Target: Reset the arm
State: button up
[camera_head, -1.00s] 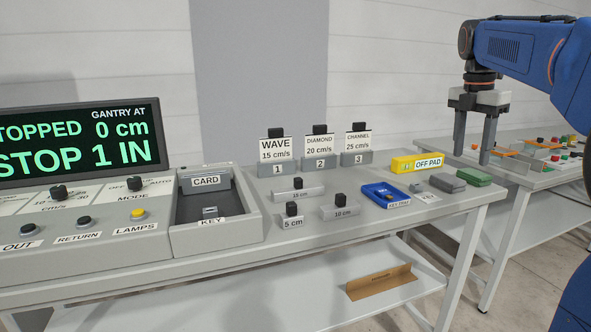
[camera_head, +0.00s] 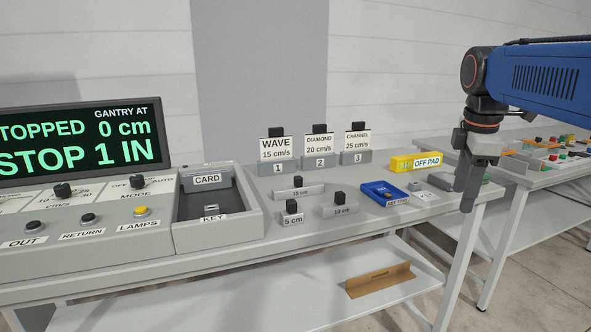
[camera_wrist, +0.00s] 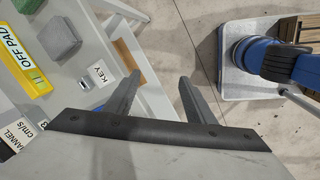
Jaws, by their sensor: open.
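My gripper (camera_head: 468,182) hangs fingers-down over the right front edge of the control bench (camera_head: 330,232), in front of the small blocks there. In the head view its two fingers nearly overlap. In the wrist view my gripper (camera_wrist: 160,90) shows two fingers spread apart with nothing between them, only floor and bench edge beyond. The jaws are open and empty. The upper arm stretches in from the right edge of the head view.
On the bench are the yellow off pad (camera_head: 416,163), a blue tray (camera_head: 384,194), three labelled cards (camera_head: 320,147), black-knobbed blocks (camera_head: 291,214) and a console with a screen (camera_head: 80,140). A second table (camera_head: 540,175) with small coloured parts stands behind right. A brown angled piece (camera_head: 380,280) lies on the shelf.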

jog(key=s+a+f+m+t, duration=0.1)
jog(key=s+a+f+m, duration=0.1)
jog(key=s+f+m, duration=0.3)
jog(key=s+a+f+m+t, duration=0.1)
jog(key=s+a+f+m, duration=0.2)
jog(key=s+f, duration=0.5)
jog(key=s+a+f+m+y, duration=0.1)
jog(key=s+a+f+m, duration=0.1)
jog(key=s+f+m, duration=0.4)
notch_tip(320, 180, down, 3)
jog(key=shift+s+a+m+t, duration=0.3)
jog(key=shift+s+a+t, duration=0.05)
jog(key=shift+a+t, duration=0.05)
